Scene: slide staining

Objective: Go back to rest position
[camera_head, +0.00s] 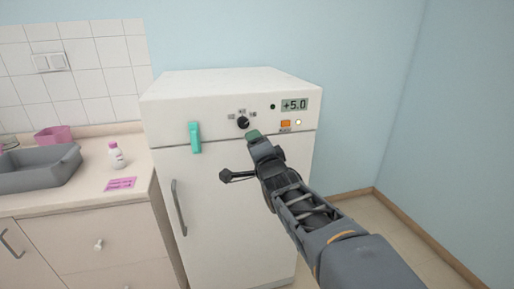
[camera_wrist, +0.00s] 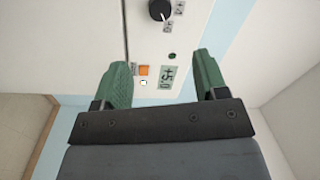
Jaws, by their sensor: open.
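My gripper (camera_wrist: 160,78) has two green fingers, spread apart and empty in the wrist view. In the head view my gripper (camera_head: 253,135) is in front of the upper part of a white fridge-like appliance (camera_head: 225,205). The gap between the fingers is hard to make out there. Between the fingers the wrist view shows the display (camera_wrist: 166,78) and the orange switch (camera_wrist: 144,70), with the black knob (camera_wrist: 160,10) at the top. The display (camera_head: 294,105) reads +5.0 in the head view. I cannot tell whether the fingers touch the panel.
A turquoise handle (camera_head: 195,137) and a grey handle (camera_head: 179,207) are on the appliance front. At left a counter (camera_head: 135,180) bears a grey sink (camera_head: 40,170), a small bottle (camera_head: 116,155) and a pink label (camera_head: 120,184). Floor (camera_head: 345,208) shows free at right, before blue walls.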

